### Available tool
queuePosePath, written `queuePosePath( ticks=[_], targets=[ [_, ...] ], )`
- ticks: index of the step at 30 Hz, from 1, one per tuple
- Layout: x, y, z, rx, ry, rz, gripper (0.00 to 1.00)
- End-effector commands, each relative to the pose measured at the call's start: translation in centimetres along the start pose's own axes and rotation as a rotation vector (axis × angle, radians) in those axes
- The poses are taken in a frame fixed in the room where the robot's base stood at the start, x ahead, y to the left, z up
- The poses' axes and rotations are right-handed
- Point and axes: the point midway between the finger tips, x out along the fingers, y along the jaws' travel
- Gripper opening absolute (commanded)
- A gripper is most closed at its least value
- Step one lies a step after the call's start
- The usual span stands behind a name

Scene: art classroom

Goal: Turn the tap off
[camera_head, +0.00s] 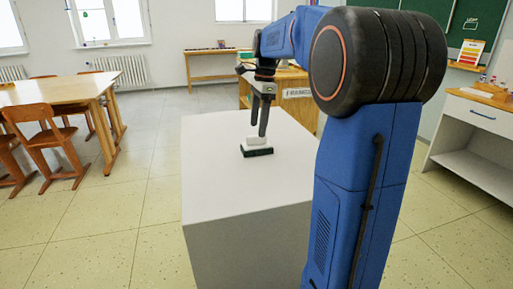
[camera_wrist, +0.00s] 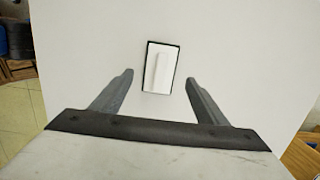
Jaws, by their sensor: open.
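A small white block-like piece with a dark base (camera_head: 257,151) sits on top of a white pedestal (camera_head: 215,160). In the wrist view it is a white rectangle with a raised bar and a dark edge (camera_wrist: 150,78). I see nothing clearly shaped like a tap, and cannot tell whether this piece is one. My gripper (camera_head: 258,131) points down just above the piece. In the wrist view my gripper (camera_wrist: 158,76) is open, with one finger on each side of the piece and a gap to both. Whether the fingertips reach down to its height is unclear.
The pedestal top is otherwise bare. A wooden table (camera_head: 60,92) with chairs (camera_head: 45,140) stands at the left. A white cabinet (camera_head: 475,140) stands at the right, and a wooden desk (camera_head: 245,97) behind the pedestal. Tiled floor is free left of the pedestal.

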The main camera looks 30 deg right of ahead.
Motion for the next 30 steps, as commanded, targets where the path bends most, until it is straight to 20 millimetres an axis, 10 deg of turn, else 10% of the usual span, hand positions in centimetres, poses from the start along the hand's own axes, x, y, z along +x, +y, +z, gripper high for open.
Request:
queuePosePath(
  ticks=[26, 30],
  targets=[
    [5.9, -0.1, -0.1, 0.0, 0.0, 0.0, 0.67],
    [5.8, -0.1, -0.1, 0.0, 0.0, 0.0, 0.34]
  ],
)
